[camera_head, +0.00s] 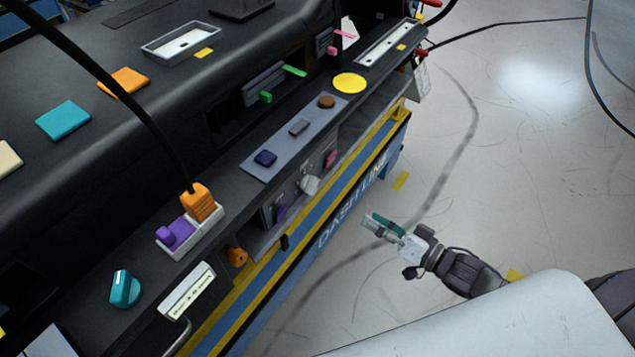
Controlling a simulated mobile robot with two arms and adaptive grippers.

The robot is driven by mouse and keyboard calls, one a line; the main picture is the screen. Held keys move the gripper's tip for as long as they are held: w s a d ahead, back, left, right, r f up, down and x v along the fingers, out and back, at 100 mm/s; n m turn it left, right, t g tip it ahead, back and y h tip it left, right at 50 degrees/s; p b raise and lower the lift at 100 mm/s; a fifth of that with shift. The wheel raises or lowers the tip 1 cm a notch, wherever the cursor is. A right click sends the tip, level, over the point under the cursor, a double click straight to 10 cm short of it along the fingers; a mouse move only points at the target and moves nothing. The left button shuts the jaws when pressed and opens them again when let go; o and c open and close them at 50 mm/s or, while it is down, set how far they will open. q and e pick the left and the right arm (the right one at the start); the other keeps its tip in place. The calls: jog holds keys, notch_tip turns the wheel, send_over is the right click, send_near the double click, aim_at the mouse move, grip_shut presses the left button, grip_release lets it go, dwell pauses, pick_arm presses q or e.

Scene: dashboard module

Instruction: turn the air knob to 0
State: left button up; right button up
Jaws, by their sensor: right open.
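A dark dashboard module (92,187) runs diagonally across the left and middle. Several knobs show on it: a teal knob (125,289) on the top at lower left, an orange knob (237,257) on the front edge, and purple (281,212), white (309,184) and pink (330,159) knobs on the front panel. I cannot tell which is the air knob, and no scale or 0 mark is readable. My right gripper (381,228) is open and empty over the floor, right of the panel and apart from it. My left gripper is not in view.
A yellow-and-blue rail (300,248) borders the dashboard's front. The floor (520,190) at right is mostly clear, with cables at the far side.

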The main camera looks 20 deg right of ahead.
aim_at(317, 187)
notch_tip(317, 187, up, 5)
jog(key=a+y, duration=0.2)
jog(key=a, duration=0.1)
jog(key=x, duration=0.4)
jog(key=p+x, duration=0.1)
jog(key=x, duration=0.7)
jog(key=shift+w+a+f, duration=0.1)
jog(key=shift+w+f, duration=0.2)
grip_shut()
